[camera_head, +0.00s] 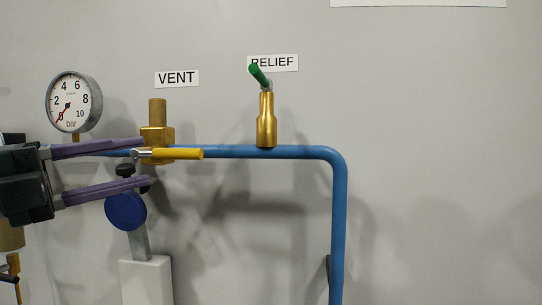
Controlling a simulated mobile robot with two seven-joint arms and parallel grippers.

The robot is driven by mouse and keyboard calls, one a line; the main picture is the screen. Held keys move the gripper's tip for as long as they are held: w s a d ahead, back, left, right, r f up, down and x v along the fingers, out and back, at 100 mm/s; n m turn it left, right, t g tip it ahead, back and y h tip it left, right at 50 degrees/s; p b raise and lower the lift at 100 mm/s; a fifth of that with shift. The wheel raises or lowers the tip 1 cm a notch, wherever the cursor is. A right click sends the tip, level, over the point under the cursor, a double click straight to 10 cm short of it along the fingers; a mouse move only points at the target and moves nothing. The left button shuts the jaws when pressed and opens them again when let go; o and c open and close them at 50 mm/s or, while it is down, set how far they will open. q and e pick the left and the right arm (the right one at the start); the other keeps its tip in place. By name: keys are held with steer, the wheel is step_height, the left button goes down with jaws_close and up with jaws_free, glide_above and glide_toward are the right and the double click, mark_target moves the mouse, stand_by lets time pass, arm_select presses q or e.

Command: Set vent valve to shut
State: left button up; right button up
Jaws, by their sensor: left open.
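The vent valve has a brass body (158,134) under the VENT label (177,78). Its yellow handle (180,154) lies level, pointing right along the blue pipe (225,151). My left gripper (146,162) comes in from the left with its purple fingers spread apart. The upper fingertip overlaps the valve body in the picture, and the lower one is below the handle. The handle's left end shows between the two finger lines; I cannot tell the depth or any contact. My right gripper does not show.
A pressure gauge (74,102) sits at the left, its needle near 0. A brass relief valve (266,120) with a green lever (259,74) stands on the pipe. A blue disc (126,211) and white box (146,282) are below. The right side is clear.

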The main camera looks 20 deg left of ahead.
mark_target(171, 153)
arm_select(q)
steer(key=p+x, duration=0.2)
steer(key=x, duration=0.4)
steer(key=shift+w+r, duration=0.2)
steer(key=shift+w+d+f+p, duration=0.1)
steer(key=shift+w+d+p, duration=0.2)
steer(key=shift+w, duration=0.1)
jaws_close()
stand_by(0.9)
